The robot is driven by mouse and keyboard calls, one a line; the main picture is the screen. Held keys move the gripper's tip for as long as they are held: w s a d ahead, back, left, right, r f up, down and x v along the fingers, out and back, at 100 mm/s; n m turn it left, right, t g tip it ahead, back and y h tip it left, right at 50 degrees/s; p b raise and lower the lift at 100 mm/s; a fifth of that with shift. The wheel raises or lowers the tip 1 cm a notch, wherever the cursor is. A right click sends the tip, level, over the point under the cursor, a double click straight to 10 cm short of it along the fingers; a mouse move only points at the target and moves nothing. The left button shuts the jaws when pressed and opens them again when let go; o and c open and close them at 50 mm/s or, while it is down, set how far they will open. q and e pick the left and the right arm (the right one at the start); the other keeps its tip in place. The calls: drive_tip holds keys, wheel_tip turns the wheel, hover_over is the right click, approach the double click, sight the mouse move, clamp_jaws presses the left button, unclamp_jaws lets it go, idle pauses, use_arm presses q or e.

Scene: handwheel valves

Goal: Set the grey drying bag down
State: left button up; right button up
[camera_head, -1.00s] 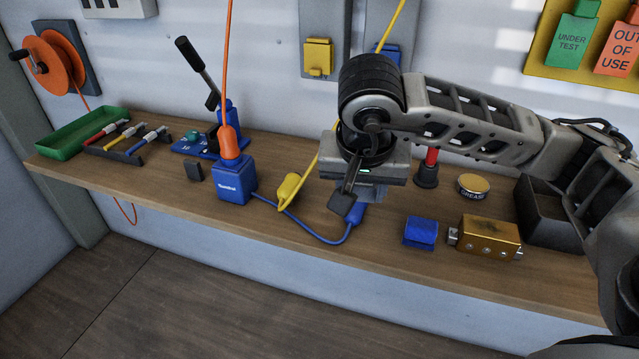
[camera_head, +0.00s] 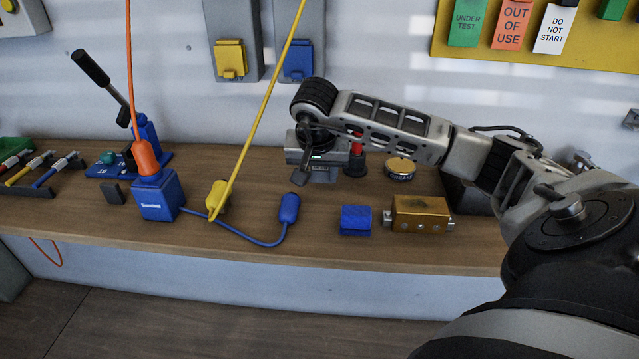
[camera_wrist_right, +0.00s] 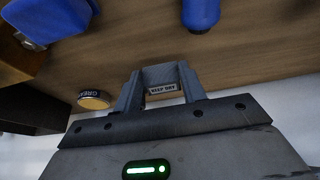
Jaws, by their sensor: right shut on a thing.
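My right gripper (camera_head: 301,174) is over the bench behind the blue plug. It is shut on the grey drying bag (camera_wrist_right: 160,75), which sits between the two fingers in the right wrist view with a "KEEP DRY" label facing the camera. In the head view the bag (camera_head: 299,178) is a small dark grey shape at the jaws, hard to tell from the fingers. I cannot tell whether it touches the wooden bench (camera_head: 250,238). My left gripper is not in view.
The blue plug (camera_head: 289,208) lies just in front of the gripper. A yellow plug (camera_head: 216,197) is to its left; a blue block (camera_head: 355,219), a brass block (camera_head: 420,213) and a grease tin (camera_head: 400,167) are to its right. A yellow cable (camera_head: 262,98) hangs left of it.

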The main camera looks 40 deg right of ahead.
sight(320, 195)
drive_tip(key=shift+w+d+f, duration=0.1)
drive_tip(key=shift+f, duration=1.6)
drive_tip(key=shift+f, duration=0.15)
drive_tip(key=o, duration=1)
